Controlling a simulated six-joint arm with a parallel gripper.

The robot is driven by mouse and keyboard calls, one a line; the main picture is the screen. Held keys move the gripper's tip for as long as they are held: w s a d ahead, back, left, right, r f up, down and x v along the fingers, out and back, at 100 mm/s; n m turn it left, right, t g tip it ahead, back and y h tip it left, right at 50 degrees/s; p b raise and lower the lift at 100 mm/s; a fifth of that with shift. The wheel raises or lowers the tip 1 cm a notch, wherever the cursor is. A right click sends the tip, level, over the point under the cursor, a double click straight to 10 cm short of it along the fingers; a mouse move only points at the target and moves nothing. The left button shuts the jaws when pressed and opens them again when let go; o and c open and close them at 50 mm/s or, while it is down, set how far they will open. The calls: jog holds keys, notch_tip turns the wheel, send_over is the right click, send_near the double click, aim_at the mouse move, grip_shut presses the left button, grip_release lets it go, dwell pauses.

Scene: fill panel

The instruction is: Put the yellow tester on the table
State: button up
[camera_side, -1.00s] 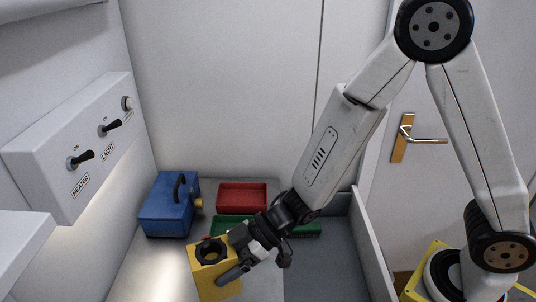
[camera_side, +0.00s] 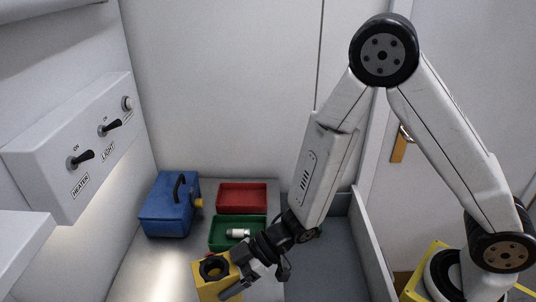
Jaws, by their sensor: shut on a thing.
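The yellow tester (camera_side: 209,282) is a yellow block with a dark round ring on its top, at the bottom of the side view. My gripper (camera_side: 228,283) is shut on its right side. The tester's lower part is cut off by the frame edge, so I cannot tell whether it touches the table.
A blue box (camera_side: 165,210) with a dark handle stands at the back left. A red tray (camera_side: 242,197) and a green tray (camera_side: 222,240) lie behind my gripper; a small white cylinder (camera_side: 238,233) is in the green one. A switch panel (camera_side: 75,150) is on the left wall.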

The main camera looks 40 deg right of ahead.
jog(key=shift+f, duration=1.45)
jog(key=shift+f, duration=0.15)
jog(key=o, duration=1.2)
jog(key=shift+o, duration=0.2)
jog(key=v, duration=1.2)
